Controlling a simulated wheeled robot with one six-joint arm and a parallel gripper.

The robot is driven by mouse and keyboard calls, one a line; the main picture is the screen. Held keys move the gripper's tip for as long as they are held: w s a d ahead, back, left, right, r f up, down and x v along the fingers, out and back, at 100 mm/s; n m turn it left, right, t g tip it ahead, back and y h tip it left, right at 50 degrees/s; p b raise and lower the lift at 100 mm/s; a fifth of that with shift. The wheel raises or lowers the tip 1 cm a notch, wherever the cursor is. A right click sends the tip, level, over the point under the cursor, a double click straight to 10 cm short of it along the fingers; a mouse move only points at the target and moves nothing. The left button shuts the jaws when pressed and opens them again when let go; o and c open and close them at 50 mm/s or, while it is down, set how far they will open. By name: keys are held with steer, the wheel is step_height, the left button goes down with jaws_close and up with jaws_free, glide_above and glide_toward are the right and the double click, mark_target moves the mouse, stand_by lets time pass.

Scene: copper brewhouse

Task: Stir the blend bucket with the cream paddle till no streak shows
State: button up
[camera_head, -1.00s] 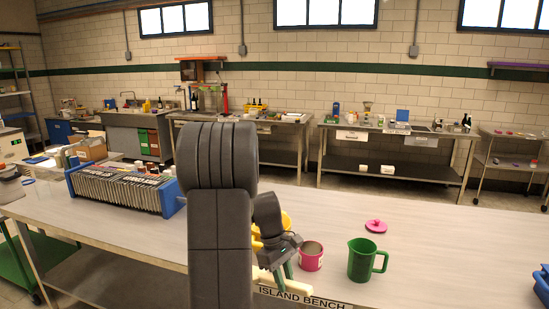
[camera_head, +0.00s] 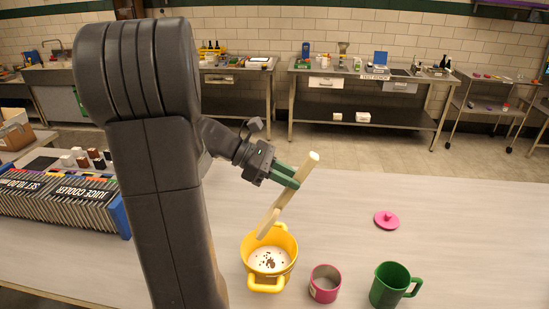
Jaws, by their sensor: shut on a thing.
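My gripper (camera_head: 287,175), with green fingers, is shut on the upper part of the cream paddle (camera_head: 285,200). The paddle is tilted, its top to the upper right. Its lower end shows at the back left rim of the yellow bucket (camera_head: 281,238). I cannot tell whether that end is inside the bucket or above it. The bucket has two handles and holds a whitish content (camera_head: 268,258) with dark brown specks clustered in the middle. No label shows on the bucket.
A pink cup (camera_head: 325,284) and a green mug (camera_head: 389,286) stand right of the bucket. A pink lid (camera_head: 386,220) lies behind them. A rack marked "Juice cooler" (camera_head: 62,205) stands at the left. The bench (camera_head: 470,240) is clear at the right.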

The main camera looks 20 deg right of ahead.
steer(key=shift+w, duration=0.15)
steer(key=shift+d+f, duration=0.15)
steer(key=shift+f, duration=0.05)
steer(key=a+f+b+x, duration=0.1)
steer(key=f+b+x, duration=0.1)
steer(key=b+x, duration=0.45)
steer(key=w+a+f+b, duration=0.1)
steer(key=a+f+b, duration=0.1)
steer(key=f, duration=0.4)
steer(key=w+a+f+b, duration=0.2)
steer(key=f+b, duration=0.1)
steer(key=f, duration=0.2)
steer(key=shift+f, duration=0.4)
steer(key=shift+a, duration=0.1)
stand_by(0.3)
